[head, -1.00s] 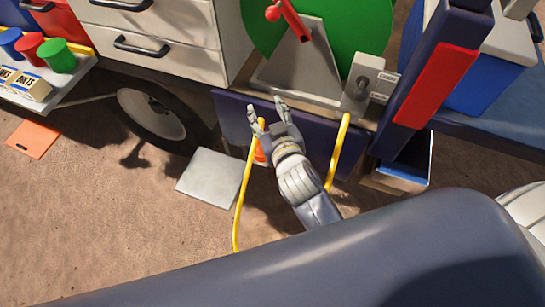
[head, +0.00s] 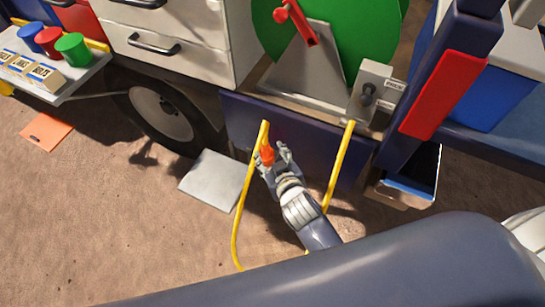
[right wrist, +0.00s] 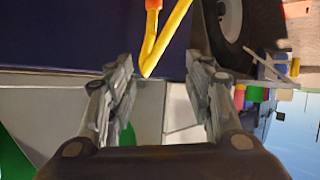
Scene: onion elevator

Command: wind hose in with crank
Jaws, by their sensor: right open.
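The yellow hose (head: 238,215) hangs in front of the dark blue panel, with an orange piece (head: 267,153) near its upper bend. Another stretch of hose (head: 340,165) hangs further right. My right gripper (head: 273,158) is open at the orange piece; whether they touch is unclear. In the right wrist view, the hose's bend (right wrist: 150,60) appears between the spread fingers of the right gripper (right wrist: 162,72), with no visible grip. The green reel (head: 350,40) stands above on its grey stand, with a red crank (head: 297,20) at its front. My left gripper is out of view.
A grey box with a black knob (head: 367,92) sits right of the reel stand. A blue post with a red panel (head: 440,95) stands beside it. A wheel (head: 160,110), a grey plate (head: 213,178) and an open bin (head: 410,188) are nearby.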

